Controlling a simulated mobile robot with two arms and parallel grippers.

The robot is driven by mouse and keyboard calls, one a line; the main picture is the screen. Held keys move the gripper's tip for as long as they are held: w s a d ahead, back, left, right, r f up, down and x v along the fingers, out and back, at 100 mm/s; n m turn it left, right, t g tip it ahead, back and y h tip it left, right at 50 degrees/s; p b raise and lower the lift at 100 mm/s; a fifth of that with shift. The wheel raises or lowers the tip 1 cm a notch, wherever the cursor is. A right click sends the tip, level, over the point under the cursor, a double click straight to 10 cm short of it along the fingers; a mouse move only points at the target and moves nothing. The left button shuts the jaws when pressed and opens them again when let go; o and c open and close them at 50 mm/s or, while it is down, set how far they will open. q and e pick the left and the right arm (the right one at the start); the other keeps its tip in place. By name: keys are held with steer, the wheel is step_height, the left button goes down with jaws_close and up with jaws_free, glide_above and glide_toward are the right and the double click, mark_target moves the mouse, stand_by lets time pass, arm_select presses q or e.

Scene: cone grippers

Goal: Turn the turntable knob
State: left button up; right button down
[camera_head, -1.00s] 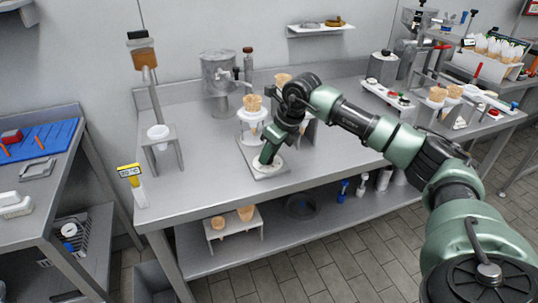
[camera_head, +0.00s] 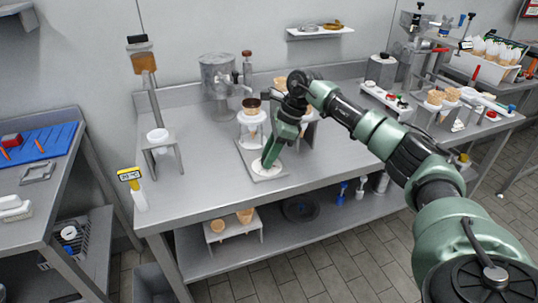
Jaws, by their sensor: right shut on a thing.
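The turntable knob is mostly hidden behind my right gripper (camera_head: 268,163); a white round dial (camera_head: 278,173) shows around the fingertips on a flat grey base plate (camera_head: 252,160). The gripper points down and is shut on the knob. Just behind it stands a white cone holder (camera_head: 252,119) with a dark-topped cone (camera_head: 251,104) in it. Another cone (camera_head: 281,82) shows partly behind my arm. My left gripper is not in view.
A switch panel (camera_head: 385,98) lies at right. The front right of the table is clear.

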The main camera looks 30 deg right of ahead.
stand_by(0.3)
steer(key=c, duration=1.1)
jaws_free()
steer(key=shift+o, duration=0.2)
steer(key=v, duration=0.7)
steer(key=shift+d+r+b, duration=0.2)
steer(key=shift+r+b, duration=0.1)
steer(key=shift+r, duration=0.05)
steer(key=shift+s+f, duration=0.1)
